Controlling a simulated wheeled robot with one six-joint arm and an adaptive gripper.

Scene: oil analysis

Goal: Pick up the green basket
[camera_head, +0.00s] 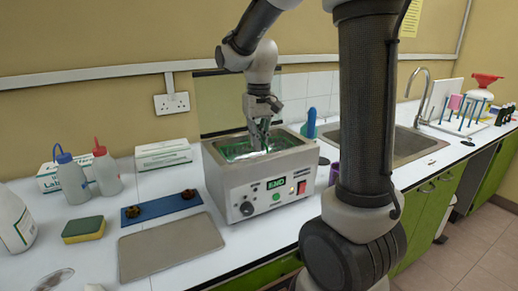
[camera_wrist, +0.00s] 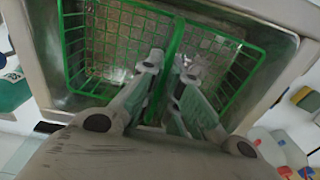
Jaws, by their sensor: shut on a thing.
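The green basket (camera_wrist: 225,42) is a wire mesh basket with a central green handle bar. It sits inside the open tank of the metal bath (camera_head: 260,180), which has a control panel on its front. In the wrist view my gripper (camera_wrist: 172,62) reaches down over the basket, with its fingers closed on the green handle bar. In the head view my gripper (camera_head: 258,140) points down into the tank. Only a little green of the basket (camera_head: 235,148) shows there; the bath's walls and my gripper hide the rest.
A sink (camera_head: 405,145) is to the right. The raised lid stands behind the bath.

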